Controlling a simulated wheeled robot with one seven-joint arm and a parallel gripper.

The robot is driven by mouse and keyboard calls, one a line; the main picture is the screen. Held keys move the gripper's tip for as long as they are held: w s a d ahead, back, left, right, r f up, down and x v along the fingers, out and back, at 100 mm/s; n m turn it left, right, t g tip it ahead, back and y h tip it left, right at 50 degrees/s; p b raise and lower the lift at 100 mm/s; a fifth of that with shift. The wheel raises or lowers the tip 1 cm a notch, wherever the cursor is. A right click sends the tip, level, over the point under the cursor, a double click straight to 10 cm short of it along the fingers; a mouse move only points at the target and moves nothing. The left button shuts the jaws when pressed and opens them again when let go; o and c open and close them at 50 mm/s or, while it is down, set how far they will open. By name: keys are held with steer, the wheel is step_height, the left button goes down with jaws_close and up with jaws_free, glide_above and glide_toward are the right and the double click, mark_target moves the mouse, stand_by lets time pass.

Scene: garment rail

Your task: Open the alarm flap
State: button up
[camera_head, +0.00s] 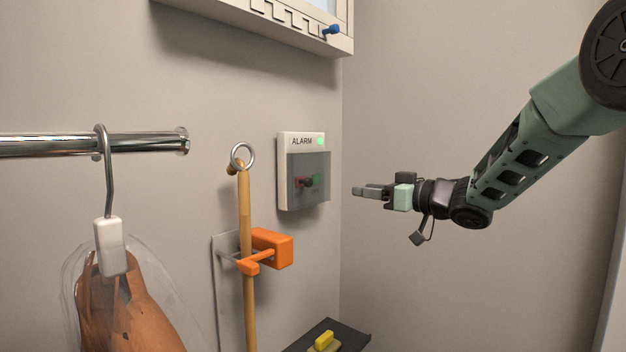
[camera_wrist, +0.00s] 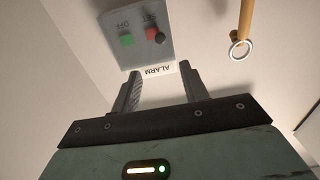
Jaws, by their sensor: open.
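The white alarm box (camera_head: 299,140) is fixed to the wall, with "ALARM" and a lit green lamp on its top strip. Its dark see-through flap (camera_head: 310,198) hangs down over the lower front and looks shut. A red button, a dark knob and a green button show through it. My gripper (camera_head: 357,191) is to the right of the box, apart from it, fingers pointing left. In the wrist view the picture is upside down; the flap (camera_wrist: 139,52) lies beyond the open, empty fingers (camera_wrist: 160,68), with the "OFF" and "SET" labels readable.
A wooden pole (camera_head: 245,205) with a ring top stands in an orange clip (camera_head: 272,248) left of the box. A chrome rail (camera_head: 60,144) with a hanging bagged garment (camera_head: 125,310) is farther left. A dark shelf (camera_head: 350,337) with a yellow item is below. A cabinet hangs above.

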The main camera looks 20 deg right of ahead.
mark_target(310, 183)
steer(key=p+x, duration=0.5)
steer(key=x, duration=1.1)
steer(key=shift+w+a+p, duration=0.15)
steer(key=shift+w+p, duration=0.05)
steer(key=shift+p, duration=0.15)
jaws_close()
